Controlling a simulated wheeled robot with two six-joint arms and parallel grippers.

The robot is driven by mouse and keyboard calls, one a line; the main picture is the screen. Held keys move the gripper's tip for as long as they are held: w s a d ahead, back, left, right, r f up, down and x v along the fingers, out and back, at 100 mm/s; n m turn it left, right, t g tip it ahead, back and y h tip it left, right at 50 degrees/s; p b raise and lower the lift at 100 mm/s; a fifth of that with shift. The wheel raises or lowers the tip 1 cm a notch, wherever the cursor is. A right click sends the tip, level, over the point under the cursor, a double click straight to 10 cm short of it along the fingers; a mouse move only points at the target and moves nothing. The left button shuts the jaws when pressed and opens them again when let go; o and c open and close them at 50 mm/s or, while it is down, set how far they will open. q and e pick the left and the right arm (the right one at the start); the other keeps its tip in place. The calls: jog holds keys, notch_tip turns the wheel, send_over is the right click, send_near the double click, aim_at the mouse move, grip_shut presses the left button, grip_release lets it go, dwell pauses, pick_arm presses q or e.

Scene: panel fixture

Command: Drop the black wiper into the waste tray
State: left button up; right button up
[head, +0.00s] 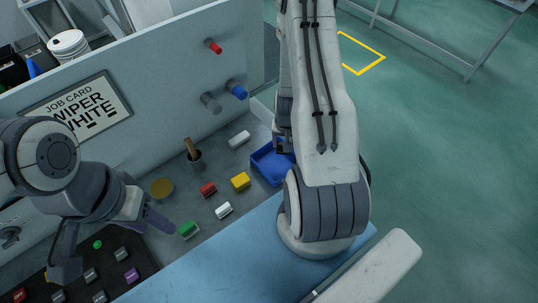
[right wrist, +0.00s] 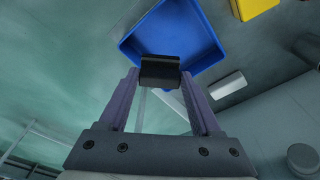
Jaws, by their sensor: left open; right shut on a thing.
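In the right wrist view, the black wiper (right wrist: 160,72) is a small dark block between the fingertips of my right gripper (right wrist: 160,80), which is shut on it. The blue waste tray (right wrist: 203,25) lies beyond the wiper, which overlaps the tray's near edge in the picture; the height between them is hard to judge. In the head view the blue tray (head: 262,163) is partly hidden behind my right arm, and the wiper cannot be made out. My left gripper (head: 158,220) is open, near a green block (head: 188,230) at lower left.
Red (head: 208,189), yellow (head: 240,181) and white (head: 223,210) blocks lie left of the tray. The panel carries pegs and a job card (head: 82,108) reading "WIPER WHITE".

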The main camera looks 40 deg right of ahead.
aim_at(282, 152)
jog(key=shift+d+f, duration=0.1)
jog(key=shift+f, duration=0.1)
jog(key=shift+f+b, duration=0.3)
jog(key=shift+b, duration=0.1)
jog(key=f+b, duration=0.2)
jog(key=f, duration=0.1)
jog(key=f+b, duration=0.2)
jog(key=shift+w+a, duration=0.3)
jog(key=o, duration=1.4)
jog(key=shift+s, duration=0.1)
jog(key=shift+r, duration=0.1)
